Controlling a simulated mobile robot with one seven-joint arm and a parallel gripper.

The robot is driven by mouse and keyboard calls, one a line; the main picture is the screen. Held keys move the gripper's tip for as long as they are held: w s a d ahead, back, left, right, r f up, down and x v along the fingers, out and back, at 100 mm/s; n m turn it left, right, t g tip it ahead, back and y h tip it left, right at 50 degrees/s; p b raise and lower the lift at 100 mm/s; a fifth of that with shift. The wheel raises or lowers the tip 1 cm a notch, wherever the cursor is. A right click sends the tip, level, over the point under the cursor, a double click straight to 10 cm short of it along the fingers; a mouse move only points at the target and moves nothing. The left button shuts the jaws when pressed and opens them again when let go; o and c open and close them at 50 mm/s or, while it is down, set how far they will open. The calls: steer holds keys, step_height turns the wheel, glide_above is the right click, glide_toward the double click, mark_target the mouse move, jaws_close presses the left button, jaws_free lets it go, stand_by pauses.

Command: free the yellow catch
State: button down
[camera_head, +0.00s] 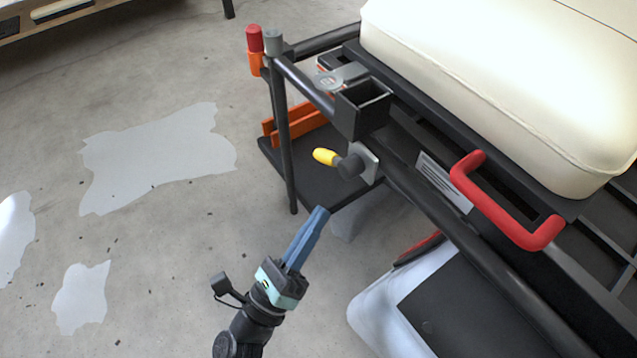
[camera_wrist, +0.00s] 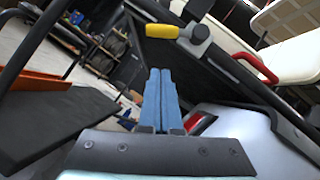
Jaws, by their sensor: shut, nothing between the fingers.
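The yellow catch (camera_head: 325,157) is a short yellow handle on a dark round pivot (camera_head: 350,166), fixed to a grey plate on the cart's black frame. In the wrist view the yellow catch (camera_wrist: 162,31) lies roughly level across the top, with its pivot to the right. My gripper (camera_head: 320,214) has blue fingers pressed together. It is below and a little left of the catch, apart from it. In the wrist view my gripper (camera_wrist: 160,75) points up toward the catch, with a gap between them and nothing held.
A red handle (camera_head: 508,205) is on the cart's side, right of the catch. A cream cushion (camera_head: 500,85) lies above it. A black open box (camera_head: 362,108) and a dark upright post (camera_head: 283,140) stand near the catch. Bare concrete floor is free at left.

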mark_target(319, 160)
steer(key=w+r, duration=0.2)
steer(key=r, duration=0.1)
steer(key=w+r, duration=0.1)
steer(key=w, duration=0.1)
steer(key=shift+d+r+b, duration=0.25)
steer(key=shift+d+b, duration=0.05)
steer(key=shift+b, duration=0.3)
steer(key=shift+w+a+r+m+g+h+b, duration=0.25)
steer(key=shift+m+g+h+b, duration=0.45)
steer(key=shift+m+b, duration=0.65)
steer(key=shift+w+a+r+m+g+h+b, duration=0.2)
steer(key=shift+w+r+m+g+h+b, duration=0.15)
steer(key=shift+m+h+b, duration=0.8)
steer(key=shift+w+a+r+m+g+h+b, duration=0.25)
steer(key=shift+m+g+h+b, duration=0.35)
steer(key=shift+m+b, duration=0.85)
